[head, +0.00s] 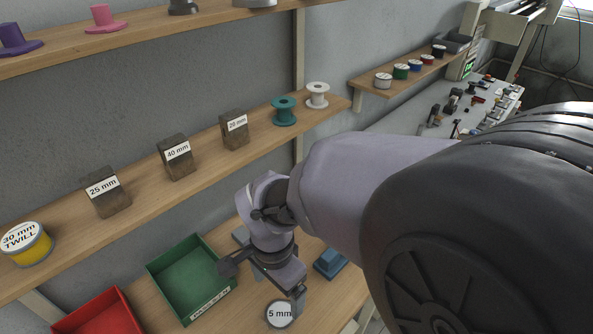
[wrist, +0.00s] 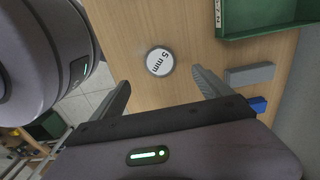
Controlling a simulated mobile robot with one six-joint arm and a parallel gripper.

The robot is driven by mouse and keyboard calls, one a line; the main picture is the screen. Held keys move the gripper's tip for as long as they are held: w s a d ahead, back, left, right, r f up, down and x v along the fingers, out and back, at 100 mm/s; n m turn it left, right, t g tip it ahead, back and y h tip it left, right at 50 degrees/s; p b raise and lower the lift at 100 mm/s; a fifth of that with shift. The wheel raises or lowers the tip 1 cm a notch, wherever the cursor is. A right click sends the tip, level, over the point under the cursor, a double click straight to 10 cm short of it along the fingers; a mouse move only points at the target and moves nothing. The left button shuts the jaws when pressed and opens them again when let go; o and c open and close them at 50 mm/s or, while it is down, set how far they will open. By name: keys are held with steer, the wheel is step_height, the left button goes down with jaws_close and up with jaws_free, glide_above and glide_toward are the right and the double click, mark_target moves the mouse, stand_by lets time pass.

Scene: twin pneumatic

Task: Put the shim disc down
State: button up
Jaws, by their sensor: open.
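The shim disc (head: 281,314) is a small round piece with a white top marked "5 mm" and a grey rim. It lies flat on the wooden bench, near the front edge in the head view. It also shows in the wrist view (wrist: 160,61), lying beyond the fingertips and roughly between their lines. My gripper (wrist: 163,78) is open, with a clear gap between its two fingers and nothing held. In the head view my gripper (head: 270,290) hangs over the bench just behind the disc. The disc is apart from both fingers in the wrist view.
A green tray (head: 231,291) and a red tray (head: 129,318) stand left of my gripper. A blue block (head: 330,263) lies to its right, and a grey block (wrist: 250,75) shows beside the right finger. A shelf (head: 60,228) with labelled blocks and spools runs above the bench.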

mark_target(280, 313)
step_height(280, 313, down, 10)
steer(key=b, duration=0.4)
steer(key=shift+r, duration=0.15)
steer(key=shift+d+r, duration=0.1)
steer(key=shift+r, duration=0.05)
steer(key=c, duration=1.6)
